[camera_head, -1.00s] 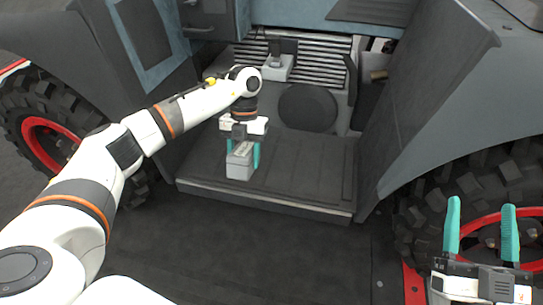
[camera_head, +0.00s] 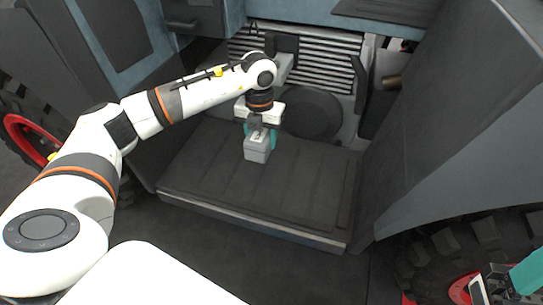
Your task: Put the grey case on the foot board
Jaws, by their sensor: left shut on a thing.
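The grey case (camera_head: 257,149) is a small box with a lighter grey top, held upright between the teal fingers of my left gripper (camera_head: 260,137). It shows over the left part of the dark, ribbed foot board (camera_head: 290,188); I cannot tell whether its underside touches the board. My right gripper (camera_head: 510,283) is partly cut off at the lower right corner. One teal finger of it shows, and its opening cannot be judged.
Behind the foot board are a slatted grille (camera_head: 325,58) and a round dark pad (camera_head: 312,112). A large tyre with a red rim (camera_head: 465,288) stands at the right. A grey slanted panel (camera_head: 450,130) bounds the board's right side. Most of the board is bare.

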